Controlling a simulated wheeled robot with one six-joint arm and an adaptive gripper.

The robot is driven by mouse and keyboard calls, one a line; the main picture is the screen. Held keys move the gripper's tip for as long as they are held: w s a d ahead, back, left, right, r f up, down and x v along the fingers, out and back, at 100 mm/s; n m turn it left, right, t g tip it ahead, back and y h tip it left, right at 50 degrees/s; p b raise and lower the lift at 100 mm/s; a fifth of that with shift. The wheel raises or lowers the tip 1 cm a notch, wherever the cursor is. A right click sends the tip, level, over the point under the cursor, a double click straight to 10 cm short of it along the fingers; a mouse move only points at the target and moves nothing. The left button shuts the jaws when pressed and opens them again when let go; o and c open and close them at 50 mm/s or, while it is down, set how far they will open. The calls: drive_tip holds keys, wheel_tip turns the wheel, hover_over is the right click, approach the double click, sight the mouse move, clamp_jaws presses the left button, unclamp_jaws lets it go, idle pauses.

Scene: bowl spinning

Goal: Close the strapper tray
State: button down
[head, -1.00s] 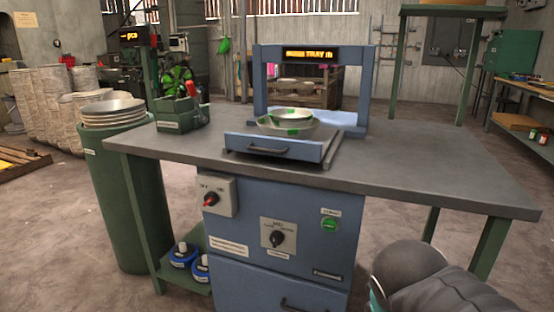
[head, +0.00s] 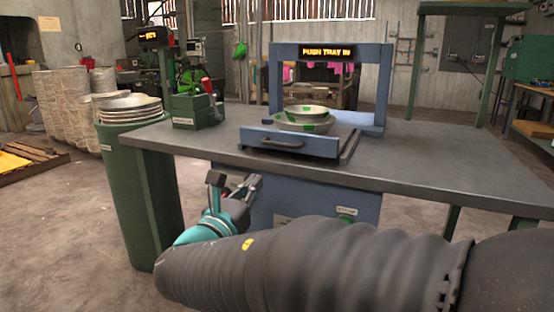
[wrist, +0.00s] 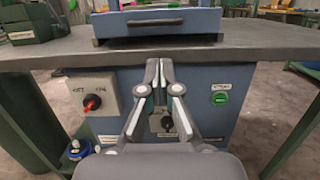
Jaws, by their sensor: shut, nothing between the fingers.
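The blue strapper tray (head: 290,142) sticks out toward me on the grey table, with a dark handle (head: 283,142) on its front. Bowls (head: 303,119) with green strap patches are stacked on it, under the blue strapper frame (head: 276,80). The frame's display (head: 326,52) reads "PUSH TRAY IN". The tray front (wrist: 165,22) also shows at the top of the wrist view. My gripper (head: 236,182) is below the table's front edge, in front of the blue cabinet and apart from the tray. In the wrist view my gripper (wrist: 158,66) is shut and empty, its fingertips together.
A green bin (head: 137,190) topped with stacked bowls (head: 129,104) stands left of the table. A green caddy (head: 194,112) sits on the table's left. The cabinet carries a red switch (wrist: 92,103) and a green button (wrist: 221,98). The table's right side is clear.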

approach(291, 141)
drive_tip(key=w, duration=0.3)
drive_tip(key=shift+w+d+r+p, duration=0.15)
drive_tip(key=shift+w+r+p, duration=0.15)
drive_tip(key=shift+r+p, duration=0.1)
drive_tip(key=x, duration=0.3)
drive_tip(key=f+x, duration=0.1)
drive_tip(key=x, duration=0.5)
drive_tip(key=shift+f, duration=0.25)
